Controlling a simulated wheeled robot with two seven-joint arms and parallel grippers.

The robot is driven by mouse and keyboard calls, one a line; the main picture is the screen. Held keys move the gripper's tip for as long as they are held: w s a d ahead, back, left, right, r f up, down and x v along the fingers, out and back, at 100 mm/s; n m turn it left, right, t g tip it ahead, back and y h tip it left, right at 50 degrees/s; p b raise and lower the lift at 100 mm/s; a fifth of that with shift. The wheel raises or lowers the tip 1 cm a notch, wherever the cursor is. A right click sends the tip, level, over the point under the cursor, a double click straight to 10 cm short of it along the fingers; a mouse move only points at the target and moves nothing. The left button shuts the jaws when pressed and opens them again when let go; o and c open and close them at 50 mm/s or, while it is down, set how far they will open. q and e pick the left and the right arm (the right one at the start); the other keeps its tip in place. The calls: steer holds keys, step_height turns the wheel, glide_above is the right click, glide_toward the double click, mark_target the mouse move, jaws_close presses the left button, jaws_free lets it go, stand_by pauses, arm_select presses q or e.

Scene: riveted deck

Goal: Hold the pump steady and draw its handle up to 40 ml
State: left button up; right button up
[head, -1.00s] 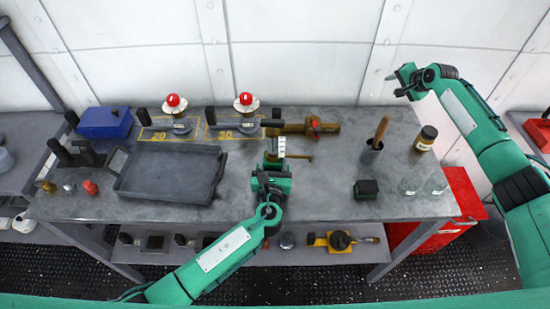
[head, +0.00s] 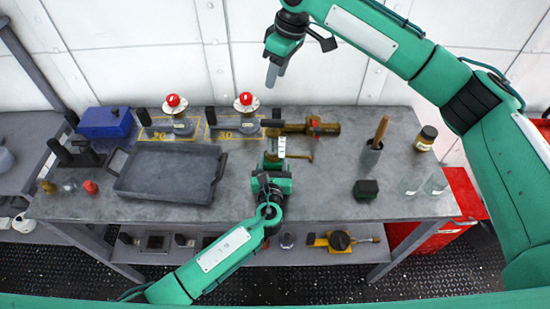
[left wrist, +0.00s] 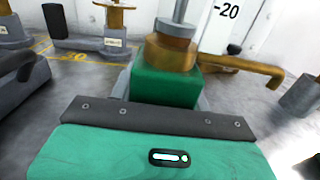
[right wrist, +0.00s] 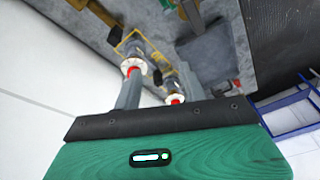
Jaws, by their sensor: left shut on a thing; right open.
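The pump has a green base (left wrist: 165,85), a brass collar (left wrist: 168,52) with a side spout (left wrist: 250,68), and a rod rising out of the picture. A white scale marked 20 (left wrist: 222,25) stands behind it; it also shows in the head view (head: 281,146). My left gripper (head: 270,172) is shut on the pump's lower part, which stands on the bench. A black bar (head: 271,123) shows at the pump's top; I cannot tell for certain that it is the handle. My right gripper (head: 275,78) is open and empty, high above and behind the pump, fingers pointing down.
Two red-topped valves (head: 173,101) (head: 246,99) stand on yellow-marked squares left of the pump. A brass fitting (head: 312,127) lies close at its right. A grey tray (head: 166,190) and blue box (head: 105,122) are left; a pestle cup (head: 371,156), jar (head: 426,138) and glasses are right.

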mark_target(267, 120)
steer(key=s+a+r+n+h, duration=0.2)
steer(key=s+a+n+h, duration=0.1)
steer(key=s+n, duration=0.3)
steer(key=shift+m+g, duration=0.3)
steer(key=shift+m, duration=0.3)
steer(key=f, duration=1.1)
steer(key=shift+s+d+f, duration=0.25)
steer(key=shift+f, duration=0.05)
jaws_close()
steer(key=c, duration=0.7)
jaws_free()
jaws_close()
steer(key=shift+r, duration=0.1)
